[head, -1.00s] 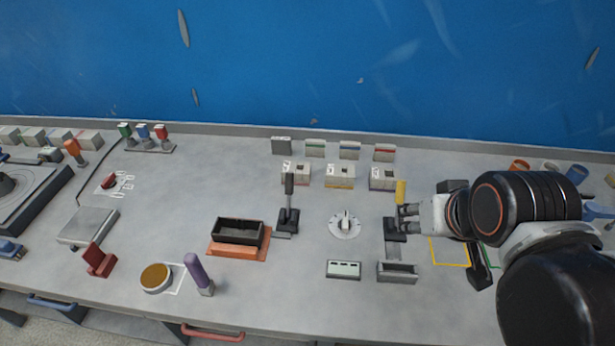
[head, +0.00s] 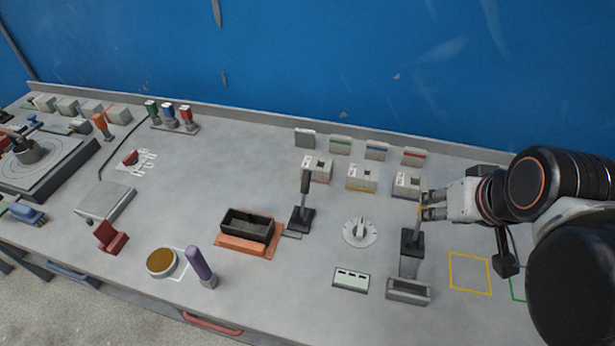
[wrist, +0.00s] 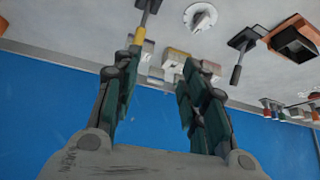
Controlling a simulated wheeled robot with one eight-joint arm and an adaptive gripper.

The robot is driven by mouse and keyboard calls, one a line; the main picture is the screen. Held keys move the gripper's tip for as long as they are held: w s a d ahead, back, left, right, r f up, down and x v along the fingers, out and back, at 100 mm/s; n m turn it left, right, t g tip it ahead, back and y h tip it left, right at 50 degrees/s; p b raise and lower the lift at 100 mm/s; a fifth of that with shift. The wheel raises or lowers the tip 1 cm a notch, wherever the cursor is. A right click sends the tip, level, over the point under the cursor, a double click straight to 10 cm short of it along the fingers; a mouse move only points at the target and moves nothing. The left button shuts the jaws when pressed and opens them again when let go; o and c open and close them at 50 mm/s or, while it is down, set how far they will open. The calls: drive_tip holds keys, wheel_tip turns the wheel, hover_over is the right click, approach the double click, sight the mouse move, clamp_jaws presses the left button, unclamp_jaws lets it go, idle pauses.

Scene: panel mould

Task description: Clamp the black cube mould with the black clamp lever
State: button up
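The black cube mould (head: 262,222) is an open, dark rectangular box on an orange plate; it also shows in the wrist view (wrist: 298,42). The black clamp lever (head: 305,183) stands upright on its dark base just right of the mould; the wrist view shows it too (wrist: 238,66). My gripper (head: 428,205) is well to the right of both, above the bench. Its fingers (wrist: 158,75) are apart with nothing held between them. A yellow-handled lever (wrist: 139,36) is by one fingertip; I cannot tell if they touch.
A white dial (head: 360,232) lies between the black lever and the yellow-handled lever's base (head: 412,240). A grey tray (head: 408,293) and a panel (head: 351,280) are in front. Several pale blocks (head: 362,178) stand behind. A purple handle (head: 198,262) stands left of front centre.

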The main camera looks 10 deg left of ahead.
drive_tip(key=w+a+f+n+g+y+b, duration=0.25)
drive_tip(key=w+a+n+g+y, duration=0.35)
drive_tip(key=w+a, duration=0.7)
drive_tip(key=n+g+y+b, duration=0.1)
drive_tip(key=n+g+y, duration=0.4)
drive_tip(key=n+y, duration=0.3)
approach(307, 177)
drive_tip(key=shift+n+h, duration=0.3)
drive_tip(key=shift+h, duration=0.2)
drive_tip(key=b+x, duration=0.1)
drive_tip(key=x, duration=0.2)
drive_tip(key=b+x, duration=0.1)
drive_tip(key=x, duration=0.2)
drive_tip(key=w+b+x, duration=0.1)
drive_tip(key=b+x, duration=0.1)
drive_tip(key=x, duration=0.2)
drive_tip(key=shift+a+f, duration=0.1)
drive_tip(key=shift+a, duration=0.1)
drive_tip(key=shift+t, duration=0.3)
clamp_jaws()
